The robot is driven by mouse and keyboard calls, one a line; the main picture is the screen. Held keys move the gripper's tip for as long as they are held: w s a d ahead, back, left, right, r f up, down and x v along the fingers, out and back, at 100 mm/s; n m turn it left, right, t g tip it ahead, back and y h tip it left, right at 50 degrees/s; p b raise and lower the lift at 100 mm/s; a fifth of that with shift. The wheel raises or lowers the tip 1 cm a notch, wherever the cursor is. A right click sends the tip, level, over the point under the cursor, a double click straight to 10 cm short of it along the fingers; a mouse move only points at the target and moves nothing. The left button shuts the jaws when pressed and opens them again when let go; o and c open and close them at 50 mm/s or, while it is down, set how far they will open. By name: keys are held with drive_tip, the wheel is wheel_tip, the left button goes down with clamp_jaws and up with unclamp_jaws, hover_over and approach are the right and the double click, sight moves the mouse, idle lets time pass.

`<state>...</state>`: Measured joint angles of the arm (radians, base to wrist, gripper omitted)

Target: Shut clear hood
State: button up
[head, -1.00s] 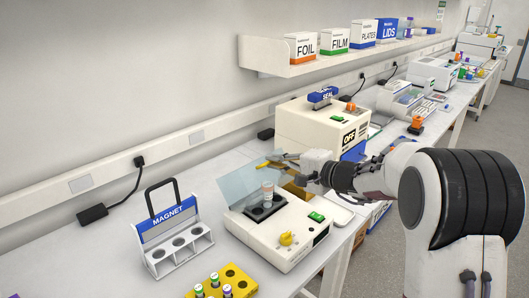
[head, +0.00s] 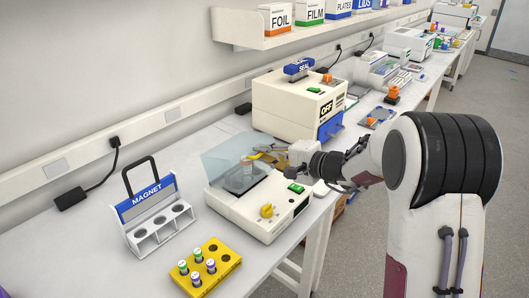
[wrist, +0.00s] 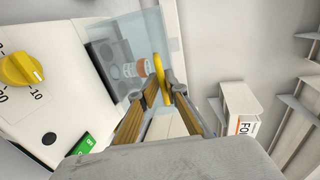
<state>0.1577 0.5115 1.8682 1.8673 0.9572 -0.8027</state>
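The clear hood (head: 222,146) is a pale blue see-through cover on a cream bench device (head: 250,215). It stands tilted open, and it also shows in the wrist view (wrist: 140,35). A tube with an orange-brown label (wrist: 134,69) stands in the dark block (wrist: 106,62) under it, seen partly through the hood. The hood has a yellow handle (wrist: 160,70) at its edge. My gripper (wrist: 162,86) has its two fingertips closed in on either side of this handle. In the head view my gripper (head: 267,153) is at the hood's right side, its tips small and partly hidden.
A yellow knob (head: 267,210) and a green switch (head: 296,188) are on the device. A cream sealing machine (head: 290,108) stands close behind. A magnet rack (head: 145,237) and a yellow tube rack (head: 222,252) stand left and front. A shelf (head: 250,40) runs along the wall.

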drive_tip(key=shift+s+a+f, duration=0.15)
drive_tip(key=shift+a+f, duration=0.1)
drive_tip(key=shift+d+r, duration=0.15)
drive_tip(key=shift+r, duration=2.45)
drive_tip(key=shift+d+r, duration=0.1)
drive_tip(key=shift+r, duration=2.5)
drive_tip(key=s+f+n+g+h, duration=0.25)
drive_tip(key=s+f, duration=0.25)
drive_tip(key=s, duration=0.4)
drive_tip(key=s+f+n+g+h, duration=0.1)
drive_tip(key=s+f+g, duration=0.3)
drive_tip(key=s+f, duration=0.3)
drive_tip(key=s+d+r+n+h, duration=0.1)
drive_tip(key=s+d+n+h, duration=0.1)
drive_tip(key=s, duration=0.7)
drive_tip(key=s+d+r+n+t+h, duration=0.1)
drive_tip(key=s+d+h, duration=0.1)
drive_tip(key=s+d, duration=0.3)
drive_tip(key=s+d+r+n+h, duration=0.1)
drive_tip(key=s+d+n+h, duration=0.1)
drive_tip(key=s, duration=1.1)
drive_tip(key=shift+s+d+r+n+h, duration=0.35)
drive_tip(key=shift+d+h, duration=0.2)
drive_tip(key=shift+d, duration=0.2)
drive_tip(key=shift+t, duration=0.25)
